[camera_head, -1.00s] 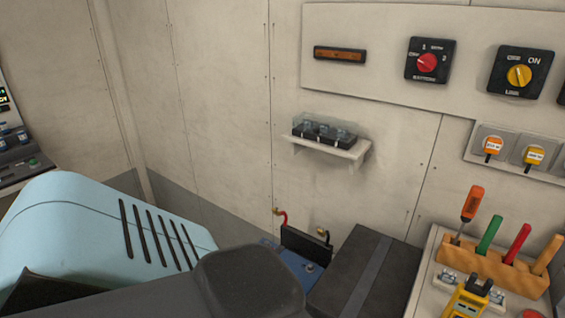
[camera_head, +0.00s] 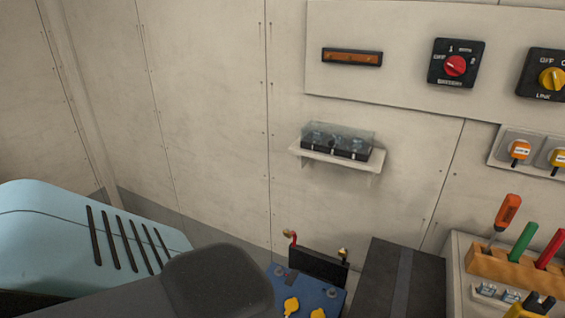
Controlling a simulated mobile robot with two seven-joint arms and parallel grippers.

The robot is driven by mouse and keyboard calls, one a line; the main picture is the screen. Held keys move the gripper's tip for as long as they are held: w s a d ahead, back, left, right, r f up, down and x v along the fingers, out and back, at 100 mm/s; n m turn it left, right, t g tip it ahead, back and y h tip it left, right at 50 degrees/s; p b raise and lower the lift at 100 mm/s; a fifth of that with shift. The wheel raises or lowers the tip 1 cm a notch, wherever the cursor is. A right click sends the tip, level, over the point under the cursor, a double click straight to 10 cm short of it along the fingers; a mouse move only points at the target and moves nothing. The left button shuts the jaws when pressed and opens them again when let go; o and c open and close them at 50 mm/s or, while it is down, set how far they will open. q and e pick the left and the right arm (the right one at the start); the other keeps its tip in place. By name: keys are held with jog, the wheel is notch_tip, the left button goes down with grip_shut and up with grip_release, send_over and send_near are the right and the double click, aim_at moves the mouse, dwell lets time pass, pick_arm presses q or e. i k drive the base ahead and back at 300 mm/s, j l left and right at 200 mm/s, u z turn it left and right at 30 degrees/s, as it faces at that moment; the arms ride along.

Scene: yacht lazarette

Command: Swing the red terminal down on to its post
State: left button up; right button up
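The red terminal (camera_head: 291,239) is a brass clamp on a short red cable at the back left of the blue battery (camera_head: 325,296). It stands up above the battery top beside a black upright plate (camera_head: 317,263). A second brass clamp (camera_head: 343,253) stands at the right end of that plate. Two yellow pieces lie on the battery top. My dark arm link crosses the bottom left and hides the battery's left front.
A dark box with a grey strap (camera_head: 403,280) stands right of the battery. A tool rack (camera_head: 508,268) holds a screwdriver and coloured handles. A wall shelf (camera_head: 339,158) with a clear-covered fuse block hangs above. A light blue ribbed housing (camera_head: 75,235) fills the left.

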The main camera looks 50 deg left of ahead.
aim_at(292, 233)
jog(key=k+j, duration=0.1)
jog(key=j, duration=0.3)
jog(key=k+j, duration=0.1)
jog(key=j, duration=0.35)
jog(key=k+j, duration=0.1)
jog(key=j, duration=0.75)
jog(key=k, duration=0.05)
